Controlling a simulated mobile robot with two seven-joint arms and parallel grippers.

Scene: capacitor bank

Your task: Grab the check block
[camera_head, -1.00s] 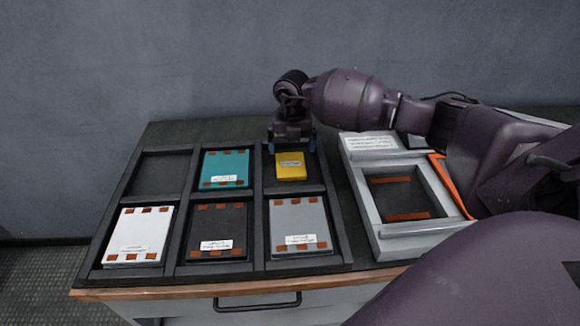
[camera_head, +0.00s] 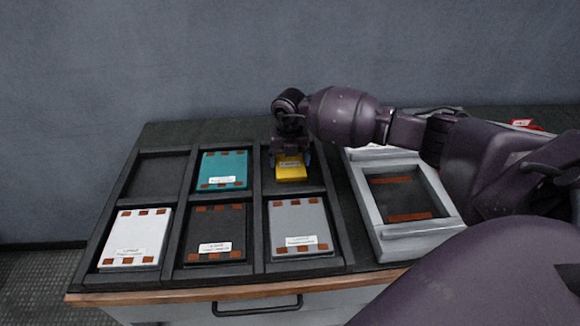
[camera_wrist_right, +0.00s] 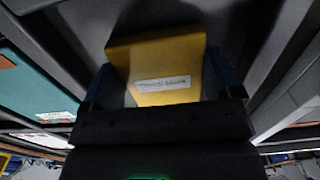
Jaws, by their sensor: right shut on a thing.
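The yellow check block (camera_head: 291,171) sits in the back right compartment of the dark tray (camera_head: 342,232). My right gripper (camera_head: 291,158) is over it from behind and shut on it. In the right wrist view the yellow block (camera_wrist_right: 160,62), with a white label, lies between the two fingers of the right gripper (camera_wrist_right: 165,85). Whether the block is lifted off the compartment floor I cannot tell. My left gripper is not in view.
The tray also holds a teal block (camera_head: 223,168), a white block (camera_head: 136,238), a dark block (camera_head: 216,232) and a grey block (camera_head: 299,228). Its back left compartment (camera_head: 160,173) is empty. A grey frame fixture (camera_head: 408,232) with a dark recess stands to the right.

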